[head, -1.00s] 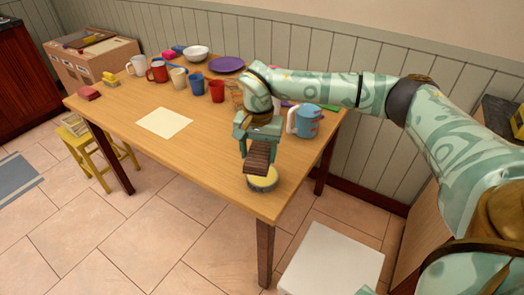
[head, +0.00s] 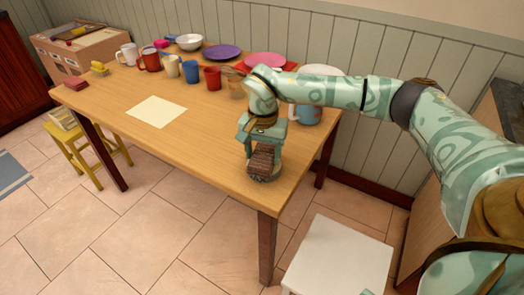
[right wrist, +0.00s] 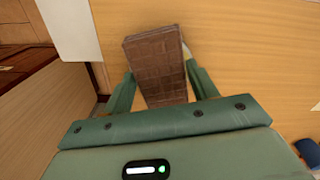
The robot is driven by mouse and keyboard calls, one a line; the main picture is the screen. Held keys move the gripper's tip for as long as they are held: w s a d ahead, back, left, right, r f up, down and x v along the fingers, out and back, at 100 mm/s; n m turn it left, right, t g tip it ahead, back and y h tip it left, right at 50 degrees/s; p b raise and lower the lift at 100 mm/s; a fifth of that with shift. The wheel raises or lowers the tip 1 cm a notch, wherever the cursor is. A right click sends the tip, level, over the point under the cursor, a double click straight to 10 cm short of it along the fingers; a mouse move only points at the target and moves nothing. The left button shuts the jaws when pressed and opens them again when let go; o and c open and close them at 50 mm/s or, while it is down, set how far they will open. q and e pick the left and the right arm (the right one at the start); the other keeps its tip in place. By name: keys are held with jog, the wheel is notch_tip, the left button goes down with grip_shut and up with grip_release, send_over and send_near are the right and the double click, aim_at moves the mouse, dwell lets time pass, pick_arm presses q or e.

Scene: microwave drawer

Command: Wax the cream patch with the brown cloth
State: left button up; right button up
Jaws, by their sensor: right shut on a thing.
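The cream patch (head: 157,112) is a flat pale square on the wooden table (head: 200,130), left of my right arm. My right gripper (head: 262,150) points down over the table's near right corner, shut on the brown cloth (head: 262,162). In the right wrist view the cloth (right wrist: 157,65) is a stiff-looking brown block with a grid texture between the fingers. A round tin (head: 266,180) is almost hidden under the cloth; a yellowish edge of it (right wrist: 187,50) shows beside the cloth. I cannot tell whether they touch. My left gripper is out of view.
Several mugs, including a red one (head: 149,61) and a blue one (head: 191,71), line the back, with a purple plate (head: 223,52) behind. A blue mug (head: 308,114) stands right of my gripper. The table between patch and gripper is clear.

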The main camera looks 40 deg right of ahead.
aim_at(263, 156)
jog(key=shift+f, duration=0.45)
dwell(0.9)
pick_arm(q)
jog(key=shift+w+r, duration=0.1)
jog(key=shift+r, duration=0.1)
pick_arm(e)
jog(key=shift+f, duration=0.1)
dwell(1.3)
notch_tip(263, 156, up, 7)
jog(key=p, duration=0.6)
jog(key=shift+p, duration=0.3)
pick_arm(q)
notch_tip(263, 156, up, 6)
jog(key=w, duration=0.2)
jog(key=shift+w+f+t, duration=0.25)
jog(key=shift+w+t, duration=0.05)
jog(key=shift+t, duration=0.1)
